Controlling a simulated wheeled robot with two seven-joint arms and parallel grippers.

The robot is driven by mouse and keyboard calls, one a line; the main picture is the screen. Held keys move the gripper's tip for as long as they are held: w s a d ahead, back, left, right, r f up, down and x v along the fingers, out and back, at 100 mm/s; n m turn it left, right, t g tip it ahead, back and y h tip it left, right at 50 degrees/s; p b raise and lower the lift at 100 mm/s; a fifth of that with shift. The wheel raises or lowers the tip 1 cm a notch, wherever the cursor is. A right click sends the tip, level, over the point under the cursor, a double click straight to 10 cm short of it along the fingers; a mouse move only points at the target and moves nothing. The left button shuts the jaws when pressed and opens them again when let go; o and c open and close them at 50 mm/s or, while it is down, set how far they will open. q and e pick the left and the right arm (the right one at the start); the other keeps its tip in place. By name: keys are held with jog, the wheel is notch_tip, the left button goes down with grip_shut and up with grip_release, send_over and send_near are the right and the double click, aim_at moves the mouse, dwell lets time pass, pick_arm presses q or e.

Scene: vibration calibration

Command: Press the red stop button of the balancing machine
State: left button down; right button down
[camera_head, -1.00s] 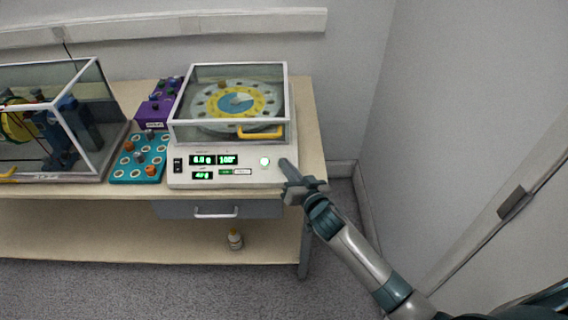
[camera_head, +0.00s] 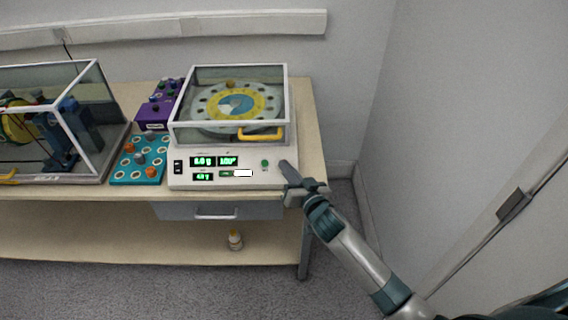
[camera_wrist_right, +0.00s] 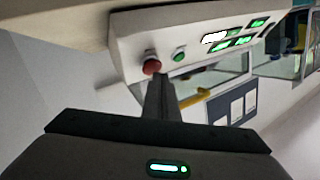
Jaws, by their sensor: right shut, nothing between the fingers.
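The balancing machine (camera_head: 215,182) stands on the bench with its clear cover closed over a yellow and blue disc. Its red stop button (camera_wrist_right: 152,66) shows in the right wrist view, beside the green button (camera_wrist_right: 179,56). My right gripper (camera_head: 287,168) is shut and empty at the right end of the front panel. In the right wrist view its fingertips (camera_wrist_right: 157,84) are right at the red button, apparently touching it. In the head view the gripper hides the red button, and the green button (camera_head: 264,163) is dark. My left gripper is not in view.
A teal tray (camera_head: 122,178) with knobs and a purple box (camera_head: 154,114) stand left of the machine. A glass-sided case (camera_head: 108,150) is farther left. A wall is close on the right.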

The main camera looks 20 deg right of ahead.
jog(key=shift+s+a+r, duration=0.1)
jog(key=shift+s+r, duration=0.2)
jog(key=shift+r, duration=0.1)
jog(key=s+r+p, duration=0.1)
jog(key=r+p, duration=0.1)
jog(key=s+a+r+p, duration=0.1)
jog(key=s+p, duration=0.1)
jog(key=shift+s+r+p, duration=0.1)
jog(key=shift+r+p, duration=0.25)
jog(key=shift+p, duration=0.05)
dwell(1.0)
